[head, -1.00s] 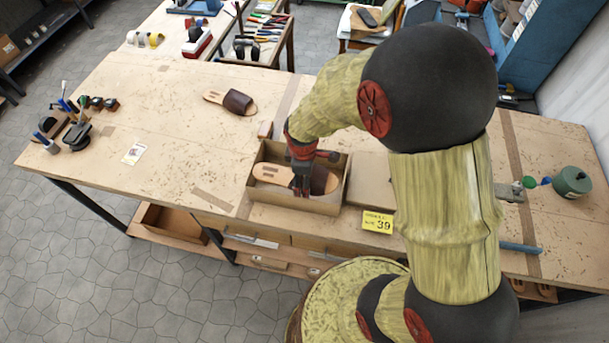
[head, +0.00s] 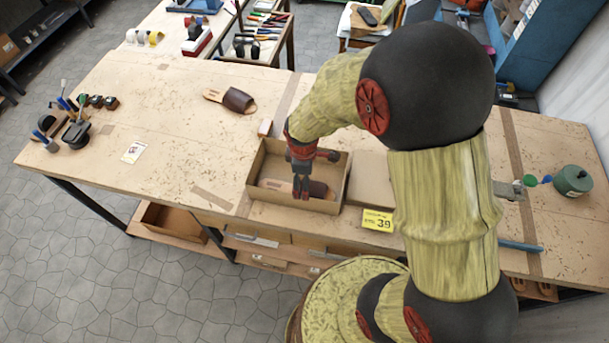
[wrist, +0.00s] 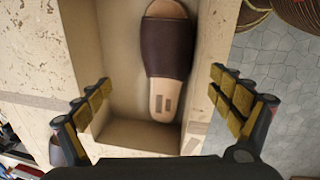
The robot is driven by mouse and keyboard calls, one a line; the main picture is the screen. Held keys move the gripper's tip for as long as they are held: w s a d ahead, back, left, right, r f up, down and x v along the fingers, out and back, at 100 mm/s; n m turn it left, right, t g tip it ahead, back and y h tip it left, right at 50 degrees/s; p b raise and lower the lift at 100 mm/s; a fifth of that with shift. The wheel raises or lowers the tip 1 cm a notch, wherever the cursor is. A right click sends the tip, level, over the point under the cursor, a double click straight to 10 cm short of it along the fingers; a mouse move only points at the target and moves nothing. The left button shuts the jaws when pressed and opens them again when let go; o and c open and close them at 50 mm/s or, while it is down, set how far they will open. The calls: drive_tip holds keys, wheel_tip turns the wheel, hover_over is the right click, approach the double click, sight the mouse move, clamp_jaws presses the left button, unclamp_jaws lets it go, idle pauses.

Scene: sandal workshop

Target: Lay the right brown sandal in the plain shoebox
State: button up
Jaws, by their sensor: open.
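A brown sandal (head: 276,186) lies inside the plain shoebox (head: 341,183) on the workbench. In the wrist view this sandal (wrist: 168,48) lies along one long wall of the box (wrist: 85,45), sole down, with bare floor beside it. My gripper (head: 301,192) is over the box, pointing down. In the wrist view my gripper (wrist: 160,97) has its fingers spread wide on either side, with nothing between them and apart from the sandal. A second brown sandal (head: 232,99) lies on the bench at the back left, outside the box.
A box lid or flat board (head: 368,179) and a yellow size 39 card (head: 377,220) are right of the shoebox. A small block (head: 265,127) stands behind it. A green canister (head: 572,180) is at the far right.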

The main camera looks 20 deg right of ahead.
drive_tip(key=shift+r+p, duration=0.35)
drive_tip(key=shift+r, duration=0.15)
drive_tip(key=s+r+m+t, duration=0.1)
drive_tip(key=s+r+m, duration=0.15)
drive_tip(key=r, duration=0.85)
drive_tip(key=s+r+m+t, duration=0.15)
drive_tip(key=s+r, duration=0.25)
drive_tip(key=r, duration=0.7)
drive_tip(key=s+r+m+t, duration=0.1)
drive_tip(key=s+r+m, duration=0.6)
drive_tip(key=s, duration=0.3)
drive_tip(key=shift+r+m+t+y, duration=0.2)
drive_tip(key=shift+m+t+y, duration=0.2)
drive_tip(key=shift+m, duration=0.2)
wheel_tip(320, 180, down, 18)
drive_tip(key=b, duration=1.8)
